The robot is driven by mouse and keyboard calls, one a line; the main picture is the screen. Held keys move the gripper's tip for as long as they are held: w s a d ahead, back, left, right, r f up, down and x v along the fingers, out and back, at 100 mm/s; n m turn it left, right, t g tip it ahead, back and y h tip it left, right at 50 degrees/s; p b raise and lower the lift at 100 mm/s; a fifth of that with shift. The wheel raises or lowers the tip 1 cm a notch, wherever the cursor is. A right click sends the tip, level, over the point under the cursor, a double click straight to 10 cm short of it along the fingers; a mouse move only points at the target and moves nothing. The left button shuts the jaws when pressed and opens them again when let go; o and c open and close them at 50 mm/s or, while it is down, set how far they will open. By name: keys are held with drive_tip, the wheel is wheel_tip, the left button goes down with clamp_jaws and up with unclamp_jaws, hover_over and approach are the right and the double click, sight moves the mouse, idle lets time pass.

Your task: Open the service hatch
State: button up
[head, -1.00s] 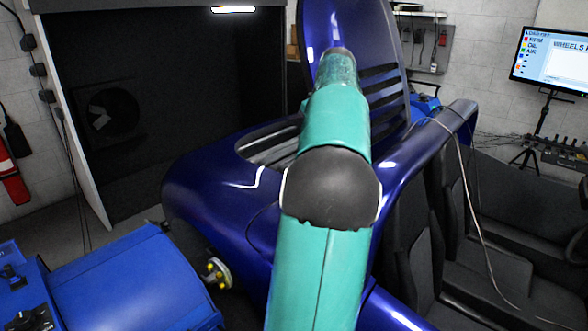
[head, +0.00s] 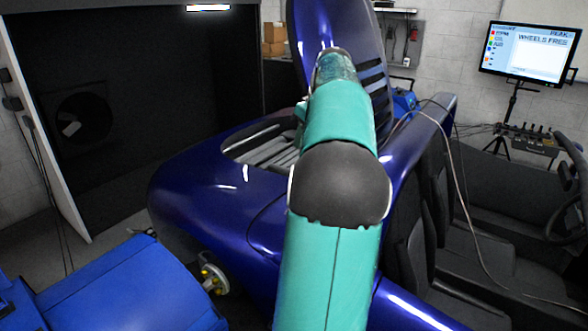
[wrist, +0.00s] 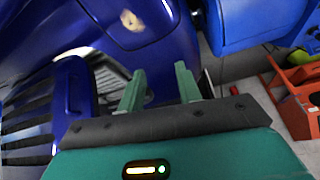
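The service hatch, a glossy dark blue louvred panel (head: 335,28), stands raised and steeply tilted above the blue car's rear body (head: 205,190) in the head view. The engine opening (head: 265,148) below it is uncovered on its left side. My arm covers the hatch's lower middle. In the wrist view the louvred hatch (wrist: 72,95) fills the left side. My gripper (wrist: 160,86) shows there with two green fingers apart and nothing seen between them. It is to the right of the hatch's edge; I cannot tell if it touches.
A blue machine (head: 125,290) stands at the lower left, near a wheel hub (head: 213,278). Black seats (head: 410,230) and a loose cable (head: 462,190) are on the right. A monitor (head: 528,52) stands behind. Bare floor (head: 110,225) shows at left.

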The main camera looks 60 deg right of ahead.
drive_tip(key=x, duration=1.2)
drive_tip(key=shift+w+f, duration=0.15)
drive_tip(key=shift+f, duration=0.2)
clamp_jaws()
idle(0.7)
unclamp_jaws()
drive_tip(key=shift+r, duration=0.1)
drive_tip(key=v, duration=1.3)
drive_tip(key=shift+r, duration=0.35)
drive_tip(key=shift+a, duration=0.1)
